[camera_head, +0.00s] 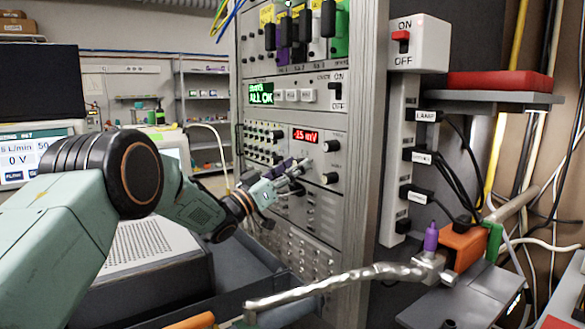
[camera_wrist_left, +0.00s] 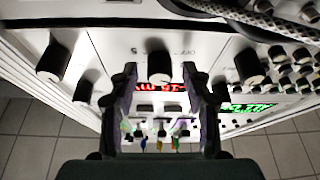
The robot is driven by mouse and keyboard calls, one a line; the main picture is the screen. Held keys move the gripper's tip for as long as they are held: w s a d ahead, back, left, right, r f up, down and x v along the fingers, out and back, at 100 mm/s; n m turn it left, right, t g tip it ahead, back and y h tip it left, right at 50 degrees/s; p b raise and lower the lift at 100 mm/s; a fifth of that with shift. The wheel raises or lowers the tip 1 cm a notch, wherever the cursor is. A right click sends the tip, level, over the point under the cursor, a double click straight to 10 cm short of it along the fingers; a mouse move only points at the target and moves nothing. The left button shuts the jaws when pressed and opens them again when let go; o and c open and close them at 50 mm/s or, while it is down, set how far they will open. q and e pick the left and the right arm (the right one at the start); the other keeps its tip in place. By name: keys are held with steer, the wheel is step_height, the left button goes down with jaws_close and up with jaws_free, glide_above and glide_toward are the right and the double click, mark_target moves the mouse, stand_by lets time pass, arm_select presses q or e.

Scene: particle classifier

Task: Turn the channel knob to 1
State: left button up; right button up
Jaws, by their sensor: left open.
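The instrument panel (camera_head: 310,165) with a red display reading about -1.5 mV (camera_head: 305,135) is in the rack. Two dark knobs, an upper one (camera_head: 333,146) and a lower one (camera_head: 330,178), sit right of the display; their labels are too small to read. My left gripper (camera_head: 294,176) is open in front of the panel, below the display. In the left wrist view its fingers (camera_wrist_left: 160,72) stand either side of a black knob with a pale cap (camera_wrist_left: 160,66). Contact cannot be told. I cannot tell which knob is the channel knob. My right gripper is not in view.
In the wrist view, other knobs stand left (camera_wrist_left: 53,62) and right (camera_wrist_left: 250,66) of the fingers. Above the panel is a module with a green ALL OK display (camera_head: 261,93). A box with a red ON/OFF switch (camera_head: 401,40) is at upper right. A braided cable (camera_wrist_left: 255,18) crosses the wrist view's top.

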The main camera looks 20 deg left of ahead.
mark_target(305, 118)
arm_select(q)
step_height(305, 118, up, 10)
steer(key=shift+f, duration=0.1)
stand_by(0.5)
stand_by(0.4)
